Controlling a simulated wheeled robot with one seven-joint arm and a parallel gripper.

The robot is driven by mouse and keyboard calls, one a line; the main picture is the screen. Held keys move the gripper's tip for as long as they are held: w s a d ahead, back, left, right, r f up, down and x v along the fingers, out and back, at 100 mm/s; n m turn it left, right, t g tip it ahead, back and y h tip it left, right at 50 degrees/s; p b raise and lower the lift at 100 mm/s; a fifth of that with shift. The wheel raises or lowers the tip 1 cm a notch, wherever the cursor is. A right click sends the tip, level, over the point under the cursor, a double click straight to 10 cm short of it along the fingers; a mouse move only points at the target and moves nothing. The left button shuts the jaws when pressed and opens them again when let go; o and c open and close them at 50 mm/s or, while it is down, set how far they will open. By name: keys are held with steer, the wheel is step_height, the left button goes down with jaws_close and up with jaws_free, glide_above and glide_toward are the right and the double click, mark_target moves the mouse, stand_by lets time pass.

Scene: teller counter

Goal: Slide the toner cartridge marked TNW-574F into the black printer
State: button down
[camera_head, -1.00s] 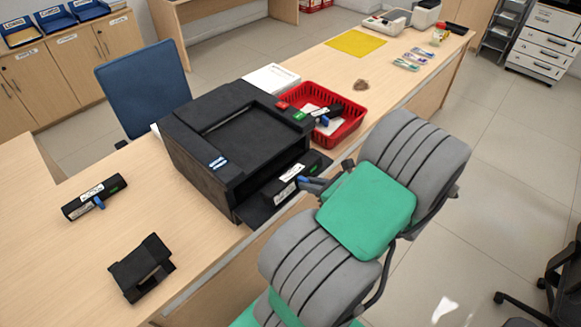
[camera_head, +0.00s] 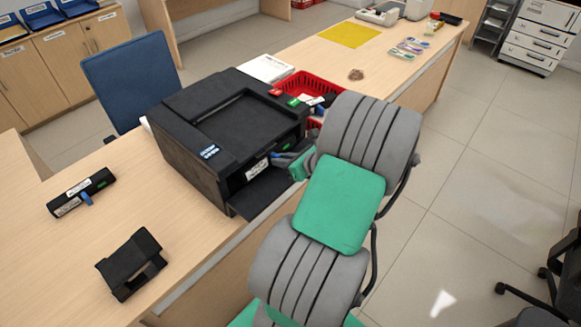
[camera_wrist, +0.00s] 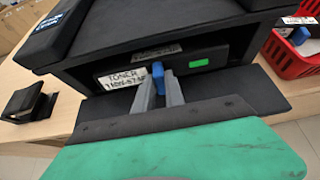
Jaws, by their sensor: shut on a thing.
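The black printer (camera_head: 220,125) stands on the counter with its front flap (camera_head: 262,192) folded down. My gripper (camera_wrist: 160,82) is shut on the blue tab of the toner cartridge (camera_wrist: 205,68). The cartridge's white label reads TONER and what looks like TNW-574F in the wrist view, with a green patch to its right. It lies level in the printer's front opening, mostly inside, its front face showing. In the head view my gripper (camera_head: 285,160) is at the opening and my arm hides part of it. How deep the cartridge sits is hidden.
Another black cartridge with a blue tab (camera_head: 82,193) lies on the counter at left. A black holder (camera_head: 131,264) stands near the front edge. A red basket (camera_head: 303,84) with a cartridge in it is right of the printer, close to my arm.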

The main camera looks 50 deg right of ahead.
steer(key=w, duration=0.2)
steer(key=w+b, duration=0.1)
steer(key=w, duration=0.2)
steer(key=w+f+b, duration=0.1)
steer(key=w, duration=0.2)
steer(key=shift+w+a, duration=0.1)
steer(key=shift+w, duration=0.15)
steer(key=shift+w+f, duration=0.15)
steer(key=shift+w, duration=0.35)
steer(key=c, duration=1.3)
jaws_free()
steer(key=shift+s+f, duration=0.1)
steer(key=shift+s, duration=0.1)
